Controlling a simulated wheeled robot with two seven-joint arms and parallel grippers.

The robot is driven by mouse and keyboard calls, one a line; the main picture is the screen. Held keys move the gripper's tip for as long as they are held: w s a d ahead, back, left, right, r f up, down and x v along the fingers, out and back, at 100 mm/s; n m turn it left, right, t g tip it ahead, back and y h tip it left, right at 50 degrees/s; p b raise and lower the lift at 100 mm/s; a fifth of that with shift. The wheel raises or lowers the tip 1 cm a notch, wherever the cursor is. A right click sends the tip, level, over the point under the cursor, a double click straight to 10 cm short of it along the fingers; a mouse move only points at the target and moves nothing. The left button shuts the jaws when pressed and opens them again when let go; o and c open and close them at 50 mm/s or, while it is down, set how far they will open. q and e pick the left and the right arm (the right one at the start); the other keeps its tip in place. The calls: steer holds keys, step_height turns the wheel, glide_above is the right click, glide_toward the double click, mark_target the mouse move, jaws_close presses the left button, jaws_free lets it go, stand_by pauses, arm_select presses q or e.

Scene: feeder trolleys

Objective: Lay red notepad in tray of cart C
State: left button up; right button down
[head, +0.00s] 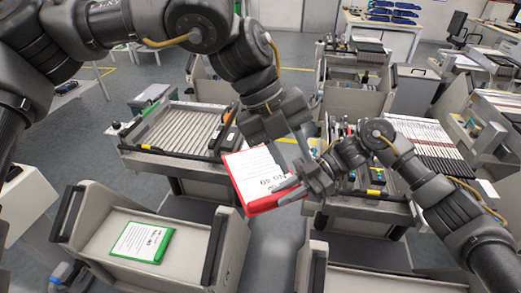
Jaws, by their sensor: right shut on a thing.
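The red notepad (255,176), a white printed sheet with a red border, is held tilted in the air near the middle of the head view. My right gripper (290,190) is shut on its lower right edge. My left gripper (284,150) is just above the notepad's upper right part, with its fingers apart; whether they touch the notepad is hard to tell. A front left cart tray (98,232) holds a green notepad (142,242). Another tray (375,283) shows partly at the bottom right. I see no readable cart letters.
Behind stand a cart with a ribbed roller top (172,130) and a cluttered cart partly hidden by my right arm. More carts and a table (385,22) with blue items are farther back. Grey floor shows between the front carts.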

mark_target(267, 198)
arm_select(q)
steer(key=w+a+f+m+y, duration=0.3)
steer(key=a+m, duration=0.3)
steer(key=m, duration=1.1)
steer(key=shift+w+f+m+y, duration=0.4)
steer(key=shift+w+y, duration=0.2)
steer(key=shift+w, duration=0.25)
steer(key=f, duration=0.4)
steer(key=s+d+f, duration=0.1)
steer(key=f, duration=0.6)
steer(key=shift+s+d+f, duration=0.2)
steer(key=shift+d+f, duration=0.05)
steer(key=shift+f, duration=0.15)
